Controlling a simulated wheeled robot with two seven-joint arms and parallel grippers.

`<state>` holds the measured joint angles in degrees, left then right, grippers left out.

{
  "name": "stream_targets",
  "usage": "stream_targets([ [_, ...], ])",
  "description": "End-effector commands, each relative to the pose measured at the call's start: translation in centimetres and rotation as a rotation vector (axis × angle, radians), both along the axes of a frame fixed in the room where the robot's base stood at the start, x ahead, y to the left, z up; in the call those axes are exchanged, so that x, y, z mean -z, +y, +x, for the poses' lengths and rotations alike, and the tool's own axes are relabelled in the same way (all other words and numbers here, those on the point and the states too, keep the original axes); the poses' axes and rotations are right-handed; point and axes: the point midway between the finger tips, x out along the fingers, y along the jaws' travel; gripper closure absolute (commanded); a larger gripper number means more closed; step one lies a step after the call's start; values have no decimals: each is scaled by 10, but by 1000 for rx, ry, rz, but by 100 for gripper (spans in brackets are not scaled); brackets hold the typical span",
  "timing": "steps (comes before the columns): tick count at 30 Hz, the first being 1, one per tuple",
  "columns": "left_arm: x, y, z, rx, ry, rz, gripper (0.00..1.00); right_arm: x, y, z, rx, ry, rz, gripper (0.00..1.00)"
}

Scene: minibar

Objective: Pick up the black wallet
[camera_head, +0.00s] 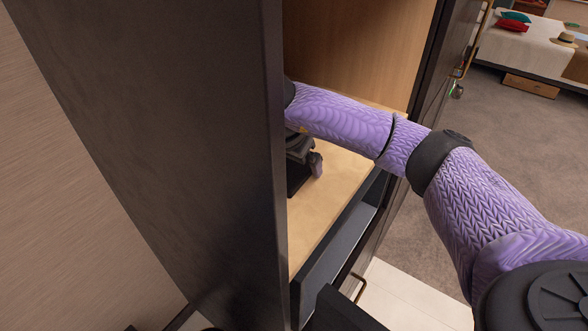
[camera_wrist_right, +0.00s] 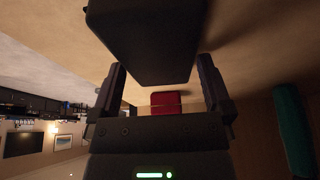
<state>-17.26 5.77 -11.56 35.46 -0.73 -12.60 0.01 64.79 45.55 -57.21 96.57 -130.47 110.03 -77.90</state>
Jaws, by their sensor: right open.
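The black wallet (camera_wrist_right: 145,40) is a dark block with rounded edges at the top of the right wrist view. It rests against the light wooden shelf surface. My right gripper (camera_wrist_right: 160,65) is open, with its two fingertips on either side of the wallet's near end. I cannot tell whether they touch it. In the head view my right gripper (camera_head: 312,160) is inside the cabinet, low over the shelf, partly hidden by the cabinet side. A dark shape under it, likely the wallet (camera_head: 297,181), shows there. My left gripper is not in view.
The dark cabinet side panel (camera_head: 160,110) blocks the left of the opening. The wooden shelf (camera_head: 335,190) is bare to the right of the gripper. In the wrist view a red object (camera_wrist_right: 165,98) lies behind the fingers and a green one (camera_wrist_right: 292,130) at the right.

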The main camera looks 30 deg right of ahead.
Motion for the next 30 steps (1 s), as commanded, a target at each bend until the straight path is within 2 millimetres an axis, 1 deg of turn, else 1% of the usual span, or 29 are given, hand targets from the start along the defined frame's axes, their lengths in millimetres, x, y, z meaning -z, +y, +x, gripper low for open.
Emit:
stream_targets([
  [8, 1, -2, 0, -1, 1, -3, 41, 3, 0, 0, 1, -1, 1, 0],
  [11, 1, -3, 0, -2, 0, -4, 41, 3, 0, 0, 1, -1, 1, 19],
  [12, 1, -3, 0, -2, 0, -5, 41, 3, 0, 0, 1, 0, 0, 28],
  [14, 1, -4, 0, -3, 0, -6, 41, 3, 0, 0, 1, 0, 0, 40],
  [15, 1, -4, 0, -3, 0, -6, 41, 3, 0, 0, 1, 0, 0, 49],
  [17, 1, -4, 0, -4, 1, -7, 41, 3, 0, 0, 1, 0, 0, 61],
  [18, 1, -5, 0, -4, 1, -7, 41, 3, 0, 0, 1, 0, 0, 70],
  [19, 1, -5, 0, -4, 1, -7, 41, 3, 0, 0, 1, 0, 0, 76],
  [26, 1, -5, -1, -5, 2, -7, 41, 2, 0, 0, 0, 0, 0, 77],
  [30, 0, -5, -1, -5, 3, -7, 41, -8, -4, 1, 3, -2, -1, 77],
])
